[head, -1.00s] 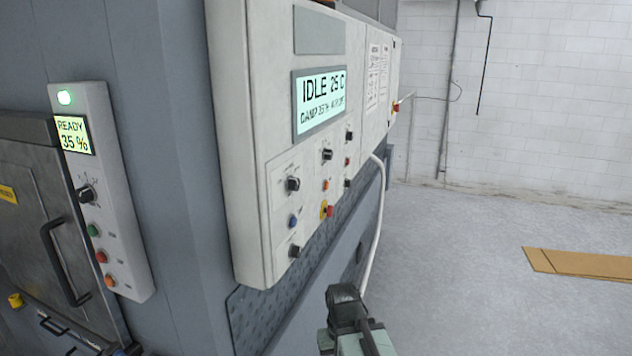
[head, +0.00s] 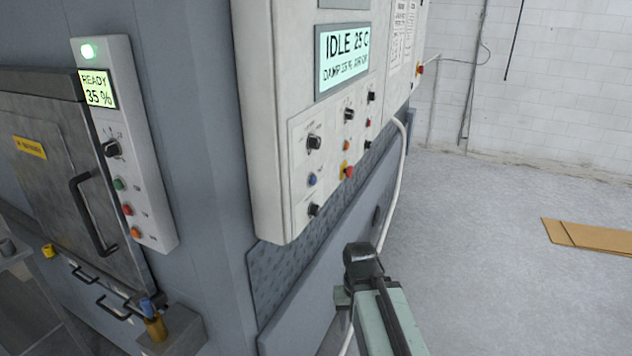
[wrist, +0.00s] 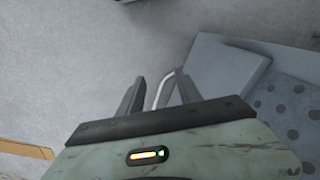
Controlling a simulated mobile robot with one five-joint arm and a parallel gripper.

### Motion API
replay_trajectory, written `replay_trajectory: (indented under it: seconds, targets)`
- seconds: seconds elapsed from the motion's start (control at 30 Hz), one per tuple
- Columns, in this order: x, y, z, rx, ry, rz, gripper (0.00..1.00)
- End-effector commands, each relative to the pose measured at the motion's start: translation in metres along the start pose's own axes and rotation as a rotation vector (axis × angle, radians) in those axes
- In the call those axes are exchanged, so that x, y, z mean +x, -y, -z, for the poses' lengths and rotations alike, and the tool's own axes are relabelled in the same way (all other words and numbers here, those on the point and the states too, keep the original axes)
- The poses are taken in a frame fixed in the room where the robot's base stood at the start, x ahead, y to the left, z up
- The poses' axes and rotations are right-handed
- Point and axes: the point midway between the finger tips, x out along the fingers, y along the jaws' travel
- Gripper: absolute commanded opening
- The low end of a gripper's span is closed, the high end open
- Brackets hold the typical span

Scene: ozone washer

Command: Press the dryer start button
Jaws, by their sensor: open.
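A large pale control panel (head: 268,130) carries a screen (head: 343,57) reading IDLE 25 C and a damp value. A narrow panel (head: 152,205) at left reads READY 35 % and has a green button (head: 119,184), a red one and an orange one. The labels are too small to read, so I cannot tell which button is the dryer start. My gripper (wrist: 158,92) is open and empty, low and right of the large panel.
A metal door (head: 45,150) with a handle stands left of the narrow panel. A yellow and blue fitting (head: 153,320) sits at lower left. A pale cable (head: 397,190) hangs beside the large panel. Cardboard (head: 590,241) lies on the otherwise clear floor at right.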

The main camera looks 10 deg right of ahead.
Motion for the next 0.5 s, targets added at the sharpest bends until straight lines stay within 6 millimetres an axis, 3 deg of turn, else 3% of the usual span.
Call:
replay_trajectory:
  seconds: [0.03,0.1,0.13,0.5]
  targets:
    - [0.0,0.0,0.0,0.0,0.0,0.0,0.24]
    - [0.0,0.0,0.0,0.0,0.0,0.0,0.05]
    - [0.0,0.0,0.0,0.0,0.0,0.0,0.0]
    - [0.0,0.0,0.0,0.0,0.0,0.0,0.0]
